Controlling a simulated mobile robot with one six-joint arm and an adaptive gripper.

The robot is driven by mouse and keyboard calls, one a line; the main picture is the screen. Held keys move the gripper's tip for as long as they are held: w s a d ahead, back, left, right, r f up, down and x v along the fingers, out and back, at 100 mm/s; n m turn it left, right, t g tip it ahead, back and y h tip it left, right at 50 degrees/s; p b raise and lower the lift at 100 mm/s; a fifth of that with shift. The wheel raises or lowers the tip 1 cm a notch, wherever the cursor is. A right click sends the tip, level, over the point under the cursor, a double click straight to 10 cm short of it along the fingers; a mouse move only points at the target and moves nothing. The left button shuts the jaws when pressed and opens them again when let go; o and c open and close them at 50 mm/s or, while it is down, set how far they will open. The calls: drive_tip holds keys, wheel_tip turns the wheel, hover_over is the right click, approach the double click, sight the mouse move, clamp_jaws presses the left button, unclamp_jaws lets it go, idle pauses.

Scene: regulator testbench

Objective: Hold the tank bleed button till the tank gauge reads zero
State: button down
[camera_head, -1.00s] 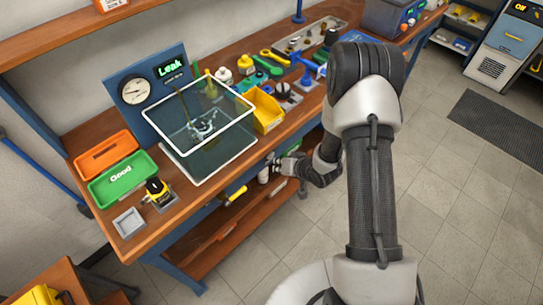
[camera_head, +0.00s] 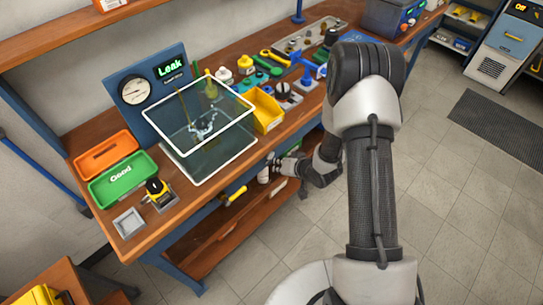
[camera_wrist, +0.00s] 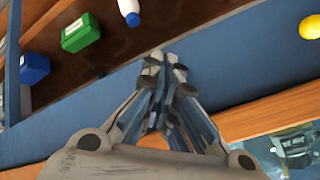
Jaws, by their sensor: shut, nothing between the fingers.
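The clear water tank (camera_head: 190,182) with a white rim stands on the bench. The round white gauge (camera_head: 134,91) is on the blue panel behind it; its needle is too small to read. A yellow knob-like part (camera_head: 237,194) sticks out from the bench's blue front below the tank. A round yellow part (camera_wrist: 310,27) shows at the right of the wrist view; I cannot tell whether either is the bleed button. My gripper (camera_head: 271,160) is shut and empty in front of the bench, right of the yellow part. Its fingertips (camera_wrist: 165,65) point at the blue apron.
The panel display (camera_head: 171,67) reads "Leak". A green "Good" tray (camera_head: 128,188), an orange tray (camera_head: 101,157) and a yellow bin (camera_head: 266,108) stand on the bench. Below, the lower shelf holds a green box (camera_wrist: 81,35) and a white bottle (camera_wrist: 130,10). The floor in front is clear.

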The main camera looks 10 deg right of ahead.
drive_tip(key=shift+w+a, duration=0.1)
drive_tip(key=shift+w, duration=0.05)
drive_tip(key=shift+w+a, duration=0.15)
drive_tip(key=shift+w, duration=0.1)
drive_tip(key=shift+w+a, duration=0.3)
drive_tip(key=shift+w, duration=0.1)
idle(1.0)
drive_tip(key=shift+s+d, duration=0.1)
drive_tip(key=shift+s, duration=0.05)
drive_tip(key=shift+s+d, duration=0.45)
drive_tip(key=shift+s, duration=0.15)
drive_tip(key=shift+s+d, duration=0.75)
drive_tip(key=shift+s, duration=0.3)
drive_tip(key=shift+s+d, duration=0.7)
drive_tip(key=shift+s, duration=0.3)
